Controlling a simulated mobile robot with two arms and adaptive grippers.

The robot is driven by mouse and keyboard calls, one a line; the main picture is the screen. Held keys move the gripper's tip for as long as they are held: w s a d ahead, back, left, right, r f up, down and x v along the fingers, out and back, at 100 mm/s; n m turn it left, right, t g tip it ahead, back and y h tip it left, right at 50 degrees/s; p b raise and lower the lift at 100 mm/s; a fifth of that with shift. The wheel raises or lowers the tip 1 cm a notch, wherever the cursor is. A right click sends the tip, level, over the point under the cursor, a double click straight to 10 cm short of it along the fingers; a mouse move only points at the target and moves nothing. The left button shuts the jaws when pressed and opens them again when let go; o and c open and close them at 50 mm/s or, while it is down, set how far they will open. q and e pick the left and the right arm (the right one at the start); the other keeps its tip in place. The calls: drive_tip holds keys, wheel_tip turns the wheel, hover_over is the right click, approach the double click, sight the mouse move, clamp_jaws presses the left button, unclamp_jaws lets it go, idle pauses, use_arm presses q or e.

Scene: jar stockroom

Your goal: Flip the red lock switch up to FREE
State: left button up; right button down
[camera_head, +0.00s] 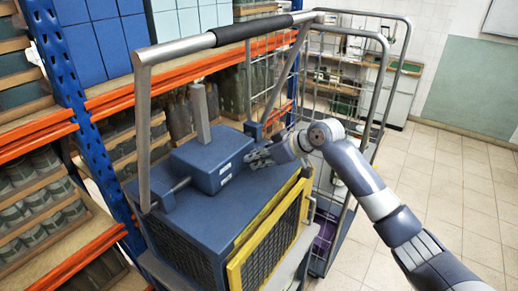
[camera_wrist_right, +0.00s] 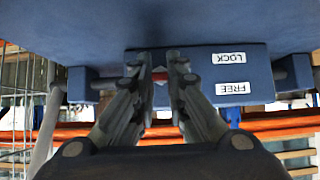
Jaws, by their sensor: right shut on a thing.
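The red lock switch (camera_wrist_right: 159,69) shows only as a small red patch between the fingertips of my right gripper (camera_wrist_right: 160,66) in the right wrist view. The gripper is shut on it, and its fingers hide most of it, so I cannot tell its tilt. The switch is on a blue lock box (camera_head: 205,160). Beside it are white labels LOCK (camera_wrist_right: 228,58) and FREE (camera_wrist_right: 232,88), upside down in the wrist view. In the head view my right gripper (camera_head: 257,158) is at the box's right face and hides the switch. My left gripper is not in view.
The box sits on a blue cart body (camera_head: 190,225) with a yellow-framed grille (camera_head: 270,235) and a grey push handle (camera_head: 185,46) above. A wire cage trolley (camera_head: 345,55) stands behind. Shelves with jars (camera_head: 40,170) are at left. The tiled floor (camera_head: 450,170) at right is clear.

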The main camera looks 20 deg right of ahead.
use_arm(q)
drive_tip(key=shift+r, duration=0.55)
use_arm(e)
drive_tip(key=shift+w+a+r+g+h, duration=0.1)
drive_tip(key=shift+w+r+g+h, duration=0.1)
drive_tip(key=shift+r+g+h, duration=0.3)
drive_tip(key=shift+f+g, duration=0.1)
drive_tip(key=shift+g, duration=0.2)
drive_tip(key=c, duration=1.6)
unclamp_jaws()
drive_tip(key=v, duration=1.2)
